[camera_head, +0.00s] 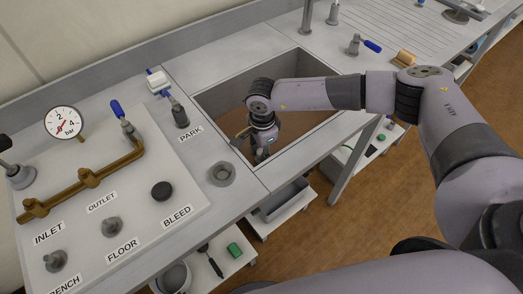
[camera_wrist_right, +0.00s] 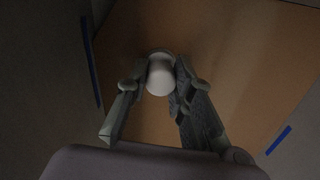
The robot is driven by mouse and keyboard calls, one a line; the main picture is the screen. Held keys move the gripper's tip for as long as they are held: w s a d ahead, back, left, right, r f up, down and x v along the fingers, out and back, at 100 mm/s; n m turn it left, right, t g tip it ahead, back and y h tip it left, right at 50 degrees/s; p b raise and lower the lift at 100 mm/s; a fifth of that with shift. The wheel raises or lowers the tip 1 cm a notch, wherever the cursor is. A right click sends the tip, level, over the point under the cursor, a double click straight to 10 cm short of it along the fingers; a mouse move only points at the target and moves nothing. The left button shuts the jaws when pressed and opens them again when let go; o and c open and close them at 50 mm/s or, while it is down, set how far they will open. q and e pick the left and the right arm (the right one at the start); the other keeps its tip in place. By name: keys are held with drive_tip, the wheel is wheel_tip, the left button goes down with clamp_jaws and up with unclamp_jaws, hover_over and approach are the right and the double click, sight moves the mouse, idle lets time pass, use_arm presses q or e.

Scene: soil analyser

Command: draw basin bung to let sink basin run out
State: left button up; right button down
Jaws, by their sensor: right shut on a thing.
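The sink basin (camera_head: 222,103) is a rectangular grey recess in the bench in the head view. My right arm reaches over its edge, with my right gripper (camera_head: 262,152) pointing down inside it. In the right wrist view my right gripper (camera_wrist_right: 162,72) is closed around a white, round-topped piece (camera_wrist_right: 160,78), which looks like the basin bung. Its lower part is hidden, so I cannot tell whether it is seated or lifted. The basin's grey walls (camera_wrist_right: 45,60) carry blue marks, and the area below looks brown. My left gripper is not in view.
A panel (camera_head: 137,210) with a brass pipe (camera_head: 85,180), a gauge (camera_head: 63,122) and labelled fittings lies left of the basin. A grey ring-like fitting (camera_head: 222,174) is near its front left corner.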

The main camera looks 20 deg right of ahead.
sight(261, 151)
drive_tip(key=shift+r+p, duration=0.3)
drive_tip(key=shift+r, duration=0.45)
idle(0.4)
drive_tip(key=shift+r+p, duration=1.1)
drive_tip(key=shift+r, duration=1)
